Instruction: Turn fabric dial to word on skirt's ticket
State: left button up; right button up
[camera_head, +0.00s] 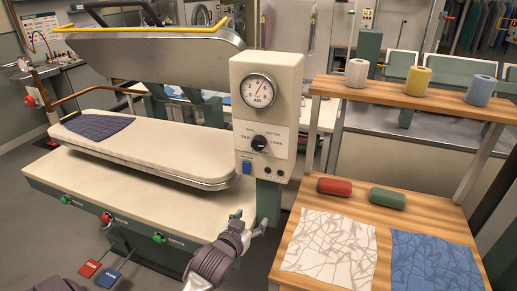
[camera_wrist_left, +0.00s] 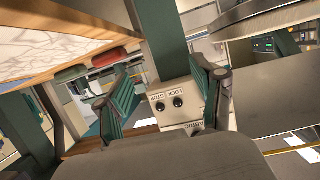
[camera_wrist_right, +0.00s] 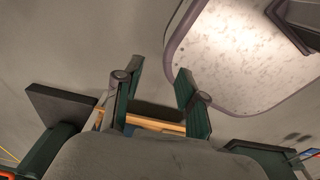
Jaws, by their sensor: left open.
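The fabric dial (camera_head: 259,143) is a black round knob on the cream control box (camera_head: 288,85), with words such as silk and linen around it. I cannot tell for sure which word it points at. A dark blue folded skirt (camera_head: 100,126) lies on the press's padded board. A small yellow strip (camera_head: 70,117) at its left end may be the ticket; no word on it is readable. My left gripper (camera_head: 246,222) is below the box, apart from the dial. In the left wrist view it is open and empty (camera_wrist_left: 160,75). My right gripper (camera_wrist_right: 150,85) is open and empty over the floor.
The raised press head (camera_head: 150,55) hangs above the padded board. A wooden stand (camera_head: 345,195) at right bears red and green rolls (camera_head: 335,187), a white and a blue cloth, and several spools on its upper shelf. Two pedals (camera_head: 105,273) stand at lower left.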

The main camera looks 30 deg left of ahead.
pick_arm(q)
notch_tip(320, 180, up, 12)
jog(key=s+t+y, duration=0.1)
jog(key=s+t, duration=0.1)
jog(key=n+t, duration=0.1)
send_near(257, 146)
jog(key=shift+y, duration=0.3)
jog(key=p+x, duration=0.2)
jog(key=x, duration=0.6)
jog(key=shift+w+d+p, duration=0.1)
jog(key=shift+w+p, duration=0.15)
jog(key=shift+p, duration=0.15)
jog(key=shift+w+f, duration=0.15)
jog(key=shift+w, duration=0.5)
pick_arm(e)
jog(key=shift+a+r, duration=0.15)
jog(key=shift+r, duration=1.35)
pick_arm(q)
jog(key=shift+c, duration=0.3)
jog(key=c, duration=1.1)
pick_arm(e)
jog(key=shift+a, duration=0.2)
